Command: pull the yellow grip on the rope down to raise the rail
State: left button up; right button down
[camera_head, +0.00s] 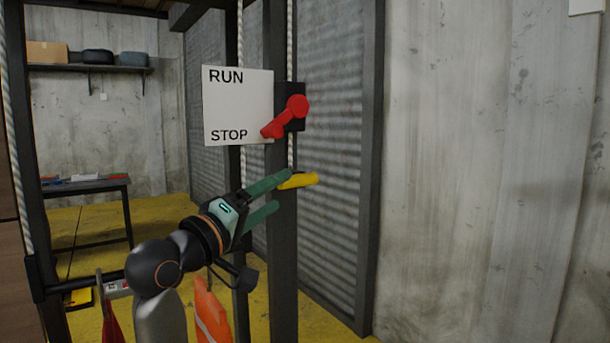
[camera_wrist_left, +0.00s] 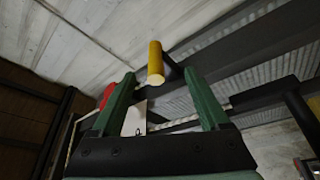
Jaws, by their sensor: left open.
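The yellow grip (camera_head: 305,179) sticks out beside the dark post, under the red lever, at the lower end of the visible rope (camera_head: 290,150). My left gripper (camera_head: 281,190), with green fingers, is open right at the grip. In the left wrist view the yellow grip (camera_wrist_left: 155,62) shows just past the fingertips, between their lines and nearer the left finger. I cannot tell if a finger touches it. A dark horizontal bar (camera_head: 72,285), likely the rail, is low at the left, partly hidden by my arm. My right gripper is not in view.
A white RUN/STOP sign (camera_head: 238,105) stands above the gripper; the red lever (camera_head: 284,117) points to STOP. Dark posts (camera_head: 283,240) stand close by. An orange item (camera_head: 211,315) and a red item (camera_head: 112,325) hang low. A table (camera_head: 90,186) is behind.

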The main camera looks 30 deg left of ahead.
aim_at(303, 176)
pick_arm(q)
jog(key=p+x, duration=0.1)
jog(key=x, duration=0.8)
jog(key=shift+f, duration=0.2)
jog(key=shift+c, duration=0.2)
jog(key=shift+r, duration=0.1)
grip_shut()
